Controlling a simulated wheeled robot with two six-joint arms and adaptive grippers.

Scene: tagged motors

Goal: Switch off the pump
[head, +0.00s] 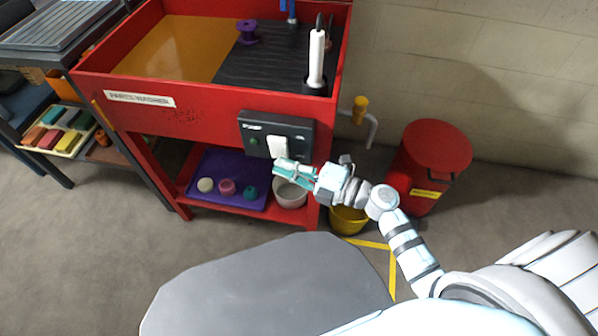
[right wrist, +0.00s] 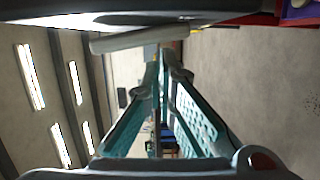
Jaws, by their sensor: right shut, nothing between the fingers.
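The red parts washer (head: 210,122) carries a dark pump panel (head: 292,129) on its front, at the right end. In the right wrist view the fingers (right wrist: 158,62) meet at the tips, with nothing held. A pale bar (right wrist: 140,38) lies above the fingertips there, on a dark body. My left gripper is not in view.
A purple tray (head: 228,197) with several small parts and a white bowl (head: 291,193) sit on the washer's lower shelf.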

